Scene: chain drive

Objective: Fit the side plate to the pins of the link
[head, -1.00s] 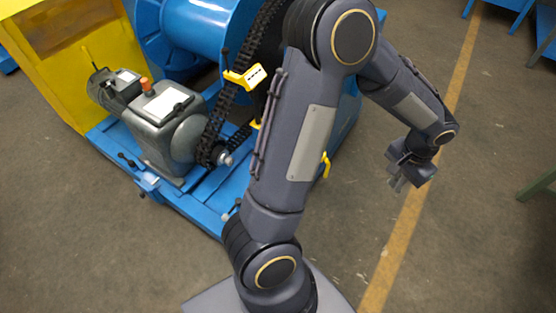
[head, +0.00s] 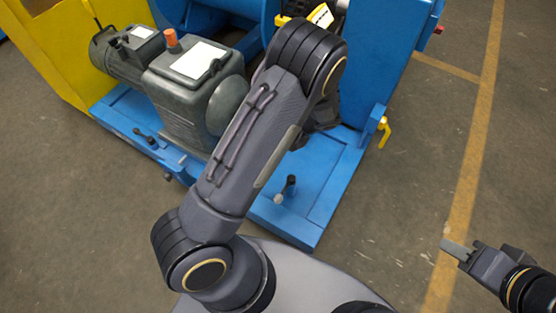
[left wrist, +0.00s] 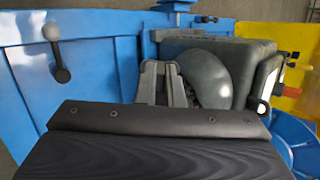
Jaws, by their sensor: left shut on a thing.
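My left gripper (left wrist: 160,84) shows in the left wrist view, its two grey fingers close together in front of the gearbox's round cover. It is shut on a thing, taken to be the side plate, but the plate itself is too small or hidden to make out. In the head view my left arm hides this gripper, the chain and the link with its pins. My right gripper (head: 458,250) is at the lower right of the head view, over bare floor and far from the machine. Its fingers overlap from this side, and nothing shows in them.
The grey gearbox motor (head: 185,110) stands on the blue base frame (head: 310,200), with a blue drum (head: 205,12) behind it. A yellow part with a white label (head: 320,15) shows past my left arm. A knobbed lever (left wrist: 56,50) rises from the frame. Floor is free at right.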

